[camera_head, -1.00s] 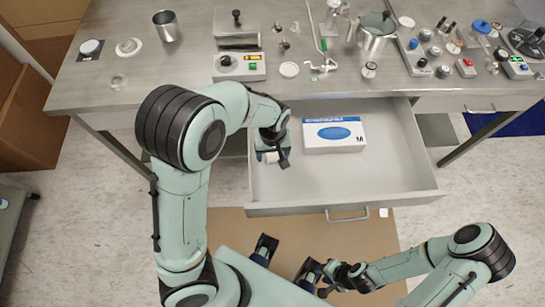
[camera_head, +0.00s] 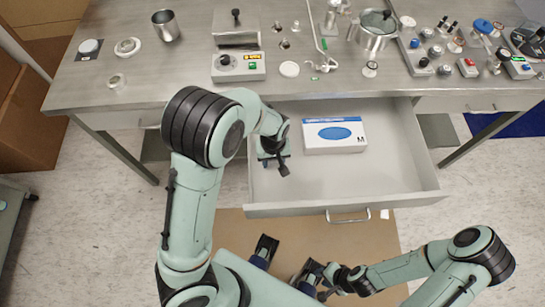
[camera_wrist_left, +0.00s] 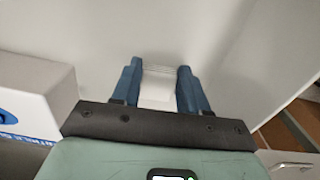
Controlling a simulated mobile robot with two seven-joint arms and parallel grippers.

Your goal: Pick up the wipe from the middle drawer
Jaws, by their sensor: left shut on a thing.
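The middle drawer (camera_head: 405,195) is pulled open below the bench. My left gripper (camera_head: 273,160) reaches down into its left part. In the left wrist view the two blue fingers of my left gripper (camera_wrist_left: 157,85) are shut on a small white wipe (camera_wrist_left: 158,90) between them, beside the drawer's pale wall. In the head view the wipe is hidden by the gripper and wrist.
A white and blue glove box (camera_head: 335,145) lies in the drawer right of my left gripper, and shows at the left of the wrist view (camera_wrist_left: 30,85). The drawer's right part is empty. The bench top (camera_head: 190,75) above holds a metal cup (camera_head: 166,25) and lab devices.

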